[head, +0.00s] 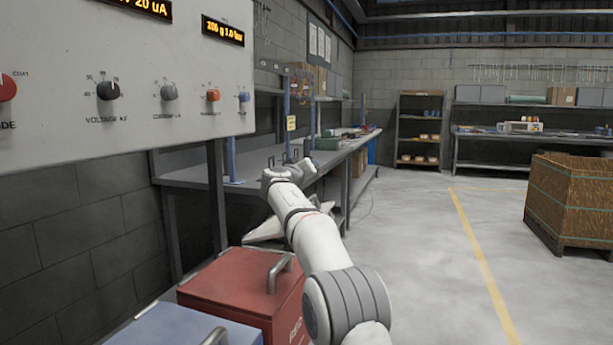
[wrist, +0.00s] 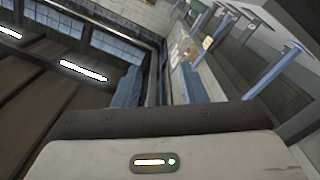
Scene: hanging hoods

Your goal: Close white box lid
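A white, angular shape (head: 262,231) shows low behind the red box in the head view, left of my arm. It looks like part of the white box with a tilted panel. My arm hides its right side, and the red box hides its lower part. I cannot tell how far its lid is open. My arm reaches forward past it, and its far end is above and beyond the white shape. My gripper's fingers cannot be made out there. In the wrist view, a pale body with a lit indicator and a dark band fills the bottom; no fingertips are clear.
A red box (head: 225,290) with a handle and a blue box (head: 185,328) stand in front, left of my arm. A control panel (head: 130,70) hangs above them. A long workbench (head: 215,175) runs along the left wall.

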